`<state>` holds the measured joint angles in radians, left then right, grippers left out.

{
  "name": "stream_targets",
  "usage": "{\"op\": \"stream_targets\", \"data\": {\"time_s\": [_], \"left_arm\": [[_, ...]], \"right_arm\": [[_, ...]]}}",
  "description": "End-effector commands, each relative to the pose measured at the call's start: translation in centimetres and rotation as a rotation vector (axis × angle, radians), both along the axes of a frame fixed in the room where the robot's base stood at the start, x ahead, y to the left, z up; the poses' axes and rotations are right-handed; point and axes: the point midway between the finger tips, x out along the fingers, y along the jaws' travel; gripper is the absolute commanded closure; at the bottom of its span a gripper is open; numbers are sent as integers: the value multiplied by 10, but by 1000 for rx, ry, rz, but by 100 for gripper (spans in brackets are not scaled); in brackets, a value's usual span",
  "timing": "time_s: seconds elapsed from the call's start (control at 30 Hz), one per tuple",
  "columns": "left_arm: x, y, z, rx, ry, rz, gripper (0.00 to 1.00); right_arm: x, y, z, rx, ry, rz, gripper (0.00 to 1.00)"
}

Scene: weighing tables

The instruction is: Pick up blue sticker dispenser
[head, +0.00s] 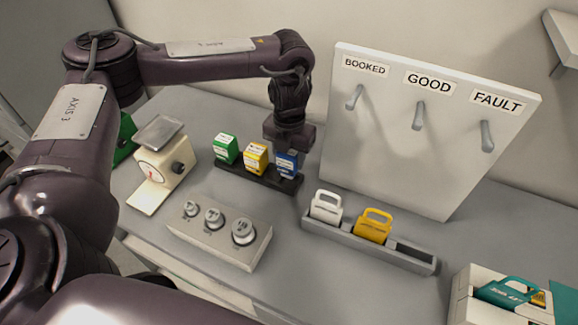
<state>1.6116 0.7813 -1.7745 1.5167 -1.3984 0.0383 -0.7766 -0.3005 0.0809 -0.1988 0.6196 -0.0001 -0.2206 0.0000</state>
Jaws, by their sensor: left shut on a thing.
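The blue sticker dispenser (286,165) is at the right end of a dark rack (232,171) on the grey table. My left gripper (287,150) comes down over it from above and is shut on its upper part. The dispenser looks upright and still at its place in the rack; whether its base touches the rack is hard to tell. A yellow dispenser (256,157) and a green dispenser (226,148) stand to its left in the same rack. My right gripper is not in view.
A board (420,150) with hooks marked BOOKED, GOOD and FAULT stands behind right. A scale (153,172) is at left. A weight block (215,245) and a grey tray (410,259) with white and yellow tags (373,227) lie in front. A box (465,295) holds a teal tool.

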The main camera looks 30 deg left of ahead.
Motion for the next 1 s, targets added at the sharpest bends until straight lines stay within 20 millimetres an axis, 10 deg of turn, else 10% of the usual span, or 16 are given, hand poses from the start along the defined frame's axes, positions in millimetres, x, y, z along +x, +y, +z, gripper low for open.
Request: {"op": "stream_targets", "data": {"time_s": [0.5,1.0], "left_arm": [[1,0,131,1,-7,-2,82],[0,0,159,-1,-1,-1,82]], "right_arm": [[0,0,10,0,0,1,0],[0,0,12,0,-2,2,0]]}}
